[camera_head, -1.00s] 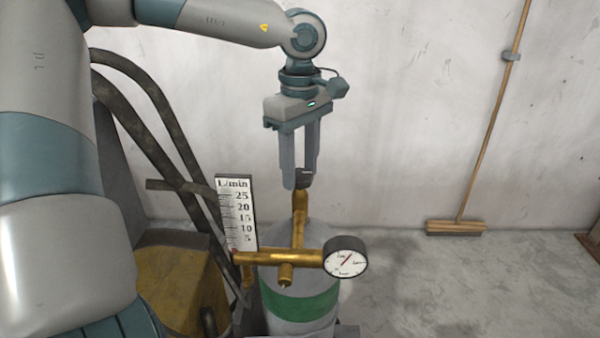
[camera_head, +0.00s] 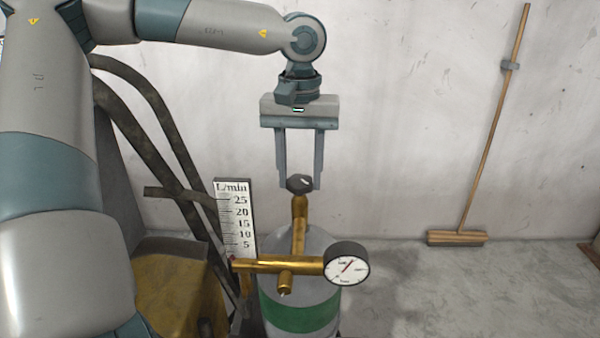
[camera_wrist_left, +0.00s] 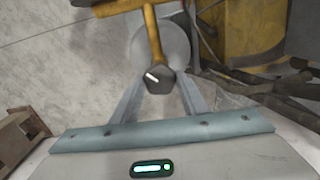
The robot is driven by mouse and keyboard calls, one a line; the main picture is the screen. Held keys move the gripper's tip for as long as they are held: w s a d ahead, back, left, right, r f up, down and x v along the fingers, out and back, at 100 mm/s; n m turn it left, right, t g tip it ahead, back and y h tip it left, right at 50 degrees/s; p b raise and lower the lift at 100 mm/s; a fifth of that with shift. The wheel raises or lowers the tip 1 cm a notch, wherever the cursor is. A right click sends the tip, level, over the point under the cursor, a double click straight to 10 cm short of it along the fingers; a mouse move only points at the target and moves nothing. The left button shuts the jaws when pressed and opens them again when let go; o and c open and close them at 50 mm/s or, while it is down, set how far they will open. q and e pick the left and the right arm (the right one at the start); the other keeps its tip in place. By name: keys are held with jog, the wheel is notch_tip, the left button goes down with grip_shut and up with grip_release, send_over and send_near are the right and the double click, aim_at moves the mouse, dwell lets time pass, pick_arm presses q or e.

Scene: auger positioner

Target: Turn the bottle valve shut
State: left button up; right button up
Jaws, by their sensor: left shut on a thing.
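The bottle valve (camera_head: 299,184) is a dark knob with a white mark, on top of a brass fitting (camera_head: 299,222). It also shows in the left wrist view (camera_wrist_left: 159,79), with its white mark slanting. The grey gas bottle (camera_head: 318,288) with a green band stands upright below. My left gripper (camera_head: 299,187) points down from above and is shut on the valve, one finger on each side of it. In the wrist view the fingers reach to the knob's sides. My right gripper is not in view.
A round gauge (camera_head: 346,264) and an L/min flow scale (camera_head: 235,216) sit on the brass pipe close below my gripper. A yellow machine (camera_head: 176,285) and dark hoses stand left.

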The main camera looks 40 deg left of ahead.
aim_at(300, 179)
pick_arm(q)
jog(key=m, duration=0.4)
jog(key=shift+m, duration=0.3)
jog(key=shift+m+p, duration=0.35)
jog(key=shift+m, duration=1.55)
jog(key=o, duration=1)
notch_tip(300, 179, up, 18)
jog(key=shift+f+b, duration=0.25)
jog(key=shift+b, duration=0.2)
jog(key=shift+f, duration=0.1)
